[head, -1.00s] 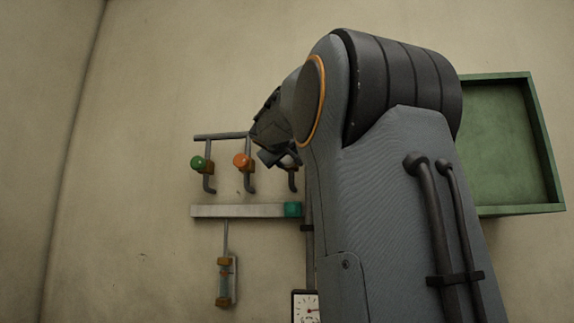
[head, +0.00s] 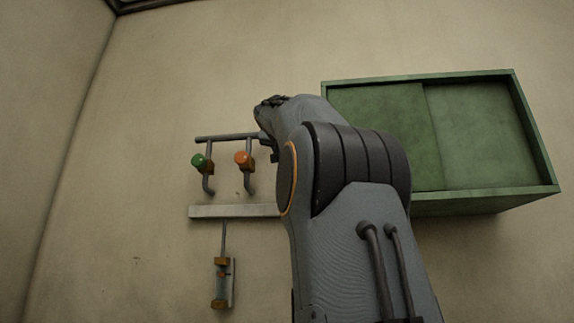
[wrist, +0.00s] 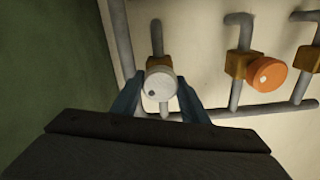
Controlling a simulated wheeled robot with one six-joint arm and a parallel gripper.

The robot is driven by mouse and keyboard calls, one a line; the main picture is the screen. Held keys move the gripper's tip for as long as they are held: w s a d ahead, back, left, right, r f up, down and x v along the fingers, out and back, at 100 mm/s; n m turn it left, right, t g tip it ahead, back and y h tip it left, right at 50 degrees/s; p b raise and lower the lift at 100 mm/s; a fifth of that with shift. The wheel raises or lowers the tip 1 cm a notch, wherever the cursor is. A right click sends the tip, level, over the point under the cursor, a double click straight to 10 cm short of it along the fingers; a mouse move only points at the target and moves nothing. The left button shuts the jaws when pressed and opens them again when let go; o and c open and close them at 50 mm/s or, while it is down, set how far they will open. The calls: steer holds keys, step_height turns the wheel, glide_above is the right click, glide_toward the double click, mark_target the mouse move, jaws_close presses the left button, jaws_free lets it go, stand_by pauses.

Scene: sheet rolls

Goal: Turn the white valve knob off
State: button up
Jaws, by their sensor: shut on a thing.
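The white valve knob (wrist: 160,82) shows in the wrist view, round, with a dark dot on the lower left of its face. My gripper (wrist: 160,98) has its two blue fingers on either side of the knob and is shut on it. In the head view my arm hides the white knob and the fingertips.
An orange knob (wrist: 264,73) on a brass body sits beside the white one; it also shows in the head view (head: 242,158). A green knob (head: 198,160) is further left. A pale bar (head: 232,211) and a sight-glass fitting (head: 221,284) are below. A green cabinet (head: 458,78) is at right.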

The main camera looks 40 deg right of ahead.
steer(key=m+b, duration=0.2)
steer(key=m, duration=0.4)
steer(key=shift+f+b, duration=0.15)
steer(key=shift+b, duration=0.15)
stand_by(0.4)
steer(key=o, duration=1.1)
steer(key=shift+c, duration=0.2)
steer(key=b+v, duration=0.3)
steer(key=v, duration=0.4)
steer(key=shift+s+a, duration=0.2)
steer(key=shift+a, duration=0.1)
